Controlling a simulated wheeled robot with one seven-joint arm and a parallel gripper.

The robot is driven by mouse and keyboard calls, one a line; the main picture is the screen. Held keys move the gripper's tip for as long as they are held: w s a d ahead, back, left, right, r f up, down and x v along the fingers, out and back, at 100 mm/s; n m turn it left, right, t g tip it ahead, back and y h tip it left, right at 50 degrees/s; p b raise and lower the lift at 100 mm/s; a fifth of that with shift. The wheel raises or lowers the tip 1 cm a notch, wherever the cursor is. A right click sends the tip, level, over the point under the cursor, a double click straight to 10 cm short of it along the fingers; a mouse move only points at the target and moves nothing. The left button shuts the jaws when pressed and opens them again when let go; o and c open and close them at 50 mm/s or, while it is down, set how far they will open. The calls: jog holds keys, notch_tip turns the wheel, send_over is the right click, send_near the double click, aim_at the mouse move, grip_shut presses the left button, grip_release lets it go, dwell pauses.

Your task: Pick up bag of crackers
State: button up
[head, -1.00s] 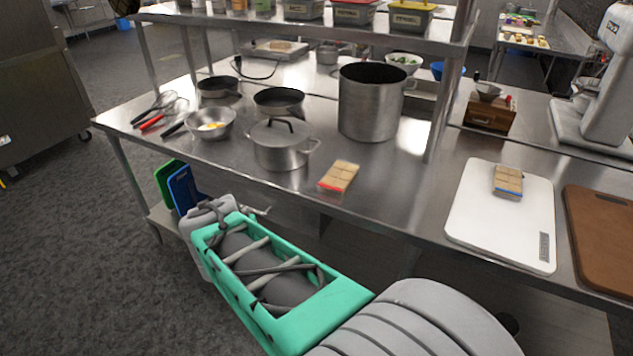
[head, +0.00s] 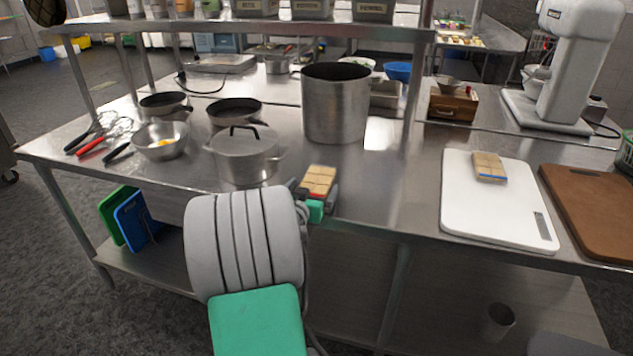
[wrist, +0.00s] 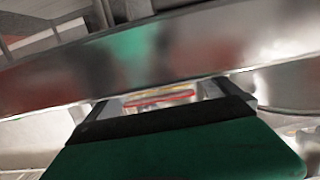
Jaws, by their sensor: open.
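A tan bag of crackers with a red band (head: 319,179) lies near the front edge of the steel table. Part of it also shows in the wrist view (wrist: 160,97), just beyond my gripper. A similar tan bag with a blue band (head: 489,167) lies on the white cutting board. My gripper (head: 314,194) is at the table's front edge, at the near end of the red-banded bag, with a finger toward each side of it. It is open. My arm and gripper hide the bag's near end, and I cannot tell whether the fingers touch it.
The steel table (head: 372,205) holds a lidded pot (head: 245,158) close to the left of my gripper and a tall stockpot (head: 336,110) behind. The white cutting board (head: 490,220) and a brown board (head: 597,215) are at right. The tabletop between bag and white board is clear.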

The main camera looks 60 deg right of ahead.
jog(key=shift+x, duration=0.85)
jog(key=c, duration=1.4)
jog(key=shift+c, duration=0.3)
jog(key=shift+r, duration=0.15)
